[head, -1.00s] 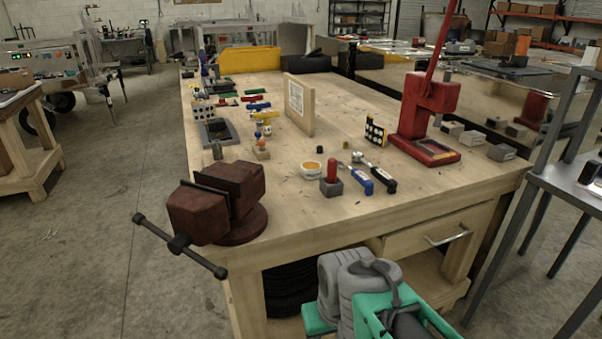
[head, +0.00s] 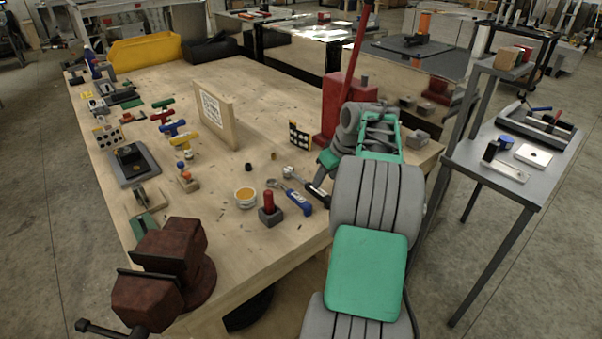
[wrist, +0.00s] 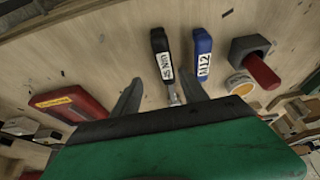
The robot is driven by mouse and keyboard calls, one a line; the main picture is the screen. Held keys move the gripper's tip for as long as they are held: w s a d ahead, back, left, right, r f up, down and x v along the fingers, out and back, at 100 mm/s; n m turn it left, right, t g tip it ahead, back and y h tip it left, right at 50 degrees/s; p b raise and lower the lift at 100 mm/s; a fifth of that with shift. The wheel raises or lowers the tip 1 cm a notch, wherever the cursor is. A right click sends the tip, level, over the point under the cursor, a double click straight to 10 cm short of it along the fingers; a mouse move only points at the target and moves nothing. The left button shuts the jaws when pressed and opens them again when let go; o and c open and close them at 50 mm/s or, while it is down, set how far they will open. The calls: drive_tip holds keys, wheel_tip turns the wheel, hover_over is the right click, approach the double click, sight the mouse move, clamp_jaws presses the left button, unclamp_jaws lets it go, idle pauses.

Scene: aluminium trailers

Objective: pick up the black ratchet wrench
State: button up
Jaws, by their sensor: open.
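The black ratchet wrench (head: 308,187) lies on the workbench near its front right edge, partly hidden by my arm in the head view. In the wrist view its black handle (wrist: 160,55) with a white label points away, and its metal shank runs back under my gripper. My gripper (wrist: 160,84) is open and empty, with one finger on each side of the wrench's line; I cannot tell the height of the gap above it.
A grey block with a red cylinder (head: 269,210) and a round tape-like container (head: 245,197) lie left of the wrenches. The red press (head: 338,100) stands behind my arm. A brown vise (head: 170,265) is at the front left corner. A grey side table (head: 500,165) stands right.

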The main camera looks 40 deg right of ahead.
sight(306, 186)
drive_tip(key=x, duration=0.2)
drive_tip(key=a+x, duration=0.1)
drive_tip(key=x, duration=0.1)
drive_tip(key=p+x, duration=0.1)
drive_tip(key=x, duration=0.1)
drive_tip(key=shift+w+a+f, duration=0.15)
drive_tip(key=shift+w, duration=0.35)
drive_tip(key=shift+w+f, duration=0.1)
drive_tip(key=shift+f, duration=0.15)
clamp_jaws()
drive_tip(key=shift+r, duration=0.15)
idle(0.4)
